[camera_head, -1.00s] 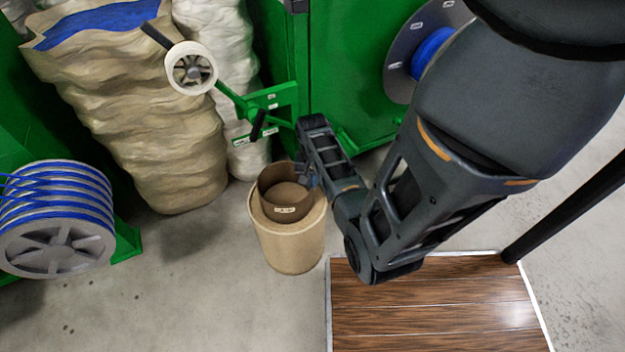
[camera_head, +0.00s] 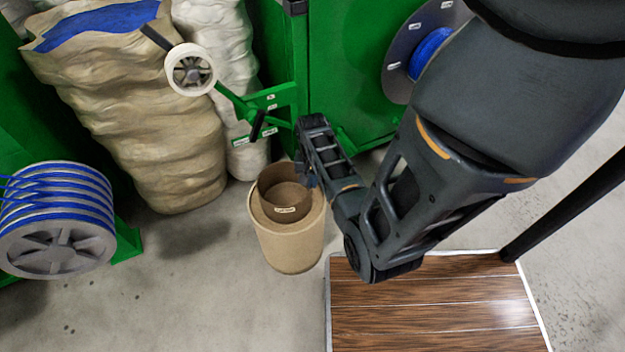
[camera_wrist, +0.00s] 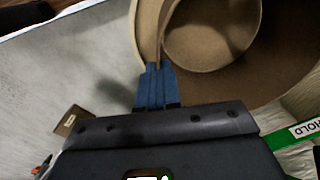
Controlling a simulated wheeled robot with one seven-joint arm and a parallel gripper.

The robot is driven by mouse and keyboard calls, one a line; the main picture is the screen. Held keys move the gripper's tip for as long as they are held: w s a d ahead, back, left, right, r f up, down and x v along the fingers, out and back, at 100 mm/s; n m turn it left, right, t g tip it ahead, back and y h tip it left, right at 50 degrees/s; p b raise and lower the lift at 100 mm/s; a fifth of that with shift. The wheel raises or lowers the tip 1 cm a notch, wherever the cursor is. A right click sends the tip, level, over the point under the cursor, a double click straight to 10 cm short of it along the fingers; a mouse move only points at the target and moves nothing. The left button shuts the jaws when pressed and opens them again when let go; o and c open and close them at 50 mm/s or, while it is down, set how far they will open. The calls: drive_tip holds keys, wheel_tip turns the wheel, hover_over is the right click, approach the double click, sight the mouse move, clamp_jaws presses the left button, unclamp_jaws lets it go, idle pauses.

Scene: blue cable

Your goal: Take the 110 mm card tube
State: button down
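The card tube (camera_head: 277,205) is a short, wide brown ring with a small pale label on its front. It stands open end up on top of a tan cylindrical drum (camera_head: 290,248). My gripper (camera_head: 304,178) is at the tube's right rim in the head view, its fingertips largely hidden there by the wrist. In the wrist view, the blue fingers (camera_wrist: 157,72) sit close together with the edge of the tube's wall (camera_wrist: 168,30) between them, one finger inside and one outside. They look shut on the wall. The tube's hollow shows to the right.
A green machine (camera_head: 350,90) stands behind, with a green bracket (camera_head: 270,100) and a white reel (camera_head: 190,69) near the tube. A large tan sack (camera_head: 140,120) and a blue cable spool (camera_head: 58,220) are left. A wooden platform (camera_head: 430,315) lies front right. Floor left of the drum is clear.

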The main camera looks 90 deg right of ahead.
drive_tip(key=shift+w+r+p, duration=0.1)
drive_tip(key=shift+r+p, duration=0.7)
idle(0.9)
